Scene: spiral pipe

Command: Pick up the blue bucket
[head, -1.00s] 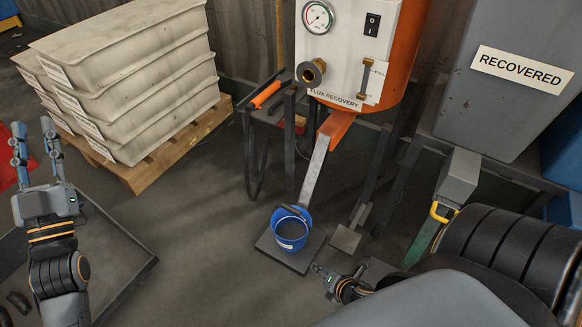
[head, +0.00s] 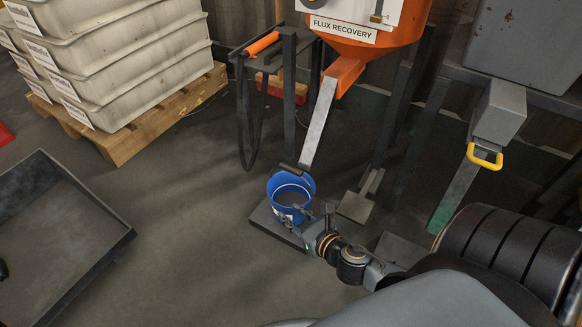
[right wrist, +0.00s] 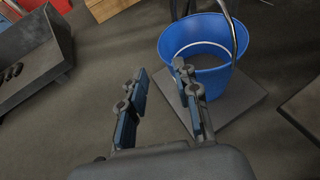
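The blue bucket (head: 283,200) stands upright on a dark square plate (head: 262,222) on the floor, below the metal chute of the flux recovery unit. Contact cannot be told. My left gripper is out of view.
The orange flux recovery hopper (head: 372,45) and its chute (head: 318,125) stand behind the bucket, with dark legs around. A grey box with a yellow handle (head: 484,157) is at the right. A dark tray (head: 130,236) lies left. The floor between tray and plate is clear.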

